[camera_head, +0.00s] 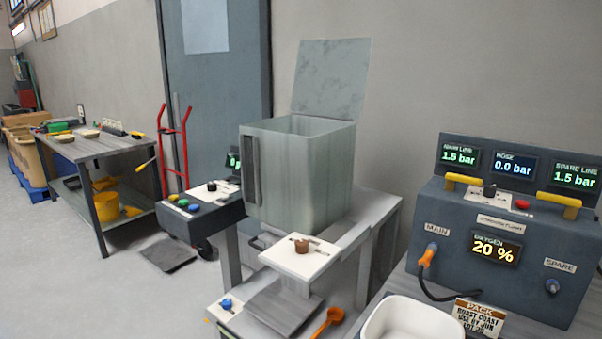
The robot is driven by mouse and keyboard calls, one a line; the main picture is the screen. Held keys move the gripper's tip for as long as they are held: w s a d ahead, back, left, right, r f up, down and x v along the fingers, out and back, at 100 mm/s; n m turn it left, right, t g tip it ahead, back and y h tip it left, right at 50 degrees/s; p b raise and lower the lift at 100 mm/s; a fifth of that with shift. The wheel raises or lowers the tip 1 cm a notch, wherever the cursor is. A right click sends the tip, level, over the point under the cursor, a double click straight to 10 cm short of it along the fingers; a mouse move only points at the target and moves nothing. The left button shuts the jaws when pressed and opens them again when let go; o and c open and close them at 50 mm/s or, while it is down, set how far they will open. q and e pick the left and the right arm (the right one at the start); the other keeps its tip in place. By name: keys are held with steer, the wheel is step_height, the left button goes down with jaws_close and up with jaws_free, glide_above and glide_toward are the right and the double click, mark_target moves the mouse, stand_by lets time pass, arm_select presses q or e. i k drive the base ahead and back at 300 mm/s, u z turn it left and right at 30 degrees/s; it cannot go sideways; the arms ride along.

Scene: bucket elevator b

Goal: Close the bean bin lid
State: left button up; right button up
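The bean bin (310,178) is a grey metal box with an open top, standing on a metal stand in the middle of the view. Its lid (331,78) is raised, a flat grey panel standing nearly upright at the back edge of the bin. A dark vertical strip (253,170) runs down the bin's front left side. The inside of the bin shows only at its upper back walls; what it holds is hidden. Neither of my grippers is in view.
A control panel with coloured buttons (196,206) stands left of the bin. A white plate with a brown knob (301,246) juts out in front. A dark gas console (506,245) and white tub (412,320) are at right. A workbench (95,146) stands far left.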

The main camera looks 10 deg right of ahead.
mark_target(330, 80)
steer(key=u, duration=1.1)
steer(key=i, duration=4.75)
steer(key=u, duration=3.3)
steer(key=k, duration=2)
steer(key=u, duration=1.85)
